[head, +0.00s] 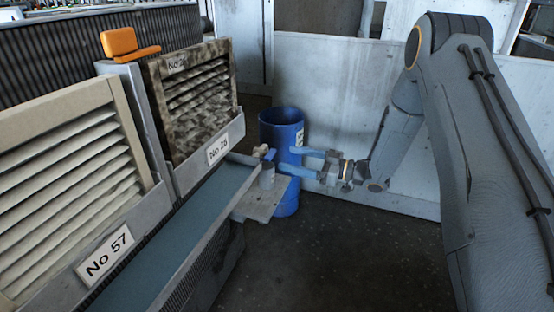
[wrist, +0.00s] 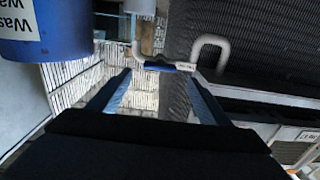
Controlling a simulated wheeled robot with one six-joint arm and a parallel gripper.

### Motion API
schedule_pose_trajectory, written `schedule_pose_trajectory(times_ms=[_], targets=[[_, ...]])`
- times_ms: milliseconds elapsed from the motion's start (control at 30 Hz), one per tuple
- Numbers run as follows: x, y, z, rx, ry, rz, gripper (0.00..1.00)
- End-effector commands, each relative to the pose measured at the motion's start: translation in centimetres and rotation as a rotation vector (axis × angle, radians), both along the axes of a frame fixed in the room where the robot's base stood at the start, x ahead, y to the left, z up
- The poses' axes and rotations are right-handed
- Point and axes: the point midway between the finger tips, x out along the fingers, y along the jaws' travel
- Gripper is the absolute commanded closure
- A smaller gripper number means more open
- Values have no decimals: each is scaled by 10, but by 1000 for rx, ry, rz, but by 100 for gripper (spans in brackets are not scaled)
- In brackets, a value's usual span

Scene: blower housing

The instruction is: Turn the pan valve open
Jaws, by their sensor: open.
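The valve's blue handle (head: 270,154) sits by a small pipe fitting at the end of the housing's ledge, left of the blue barrel.
A blue barrel (head: 279,128) stands close behind my fingers; its labelled side (wrist: 45,35) shows in the wrist view. Louvred filters (head: 199,96) line the left. The floor in front (head: 330,255) is clear.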

Motion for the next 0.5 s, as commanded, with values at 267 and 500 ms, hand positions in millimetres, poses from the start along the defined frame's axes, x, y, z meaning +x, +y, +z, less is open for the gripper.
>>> schedule_pose_trajectory(times_ms=[267,500], targets=[[15,41,-1,-2,-2,1,28],[20,55,0,-2,0,-2,28]])
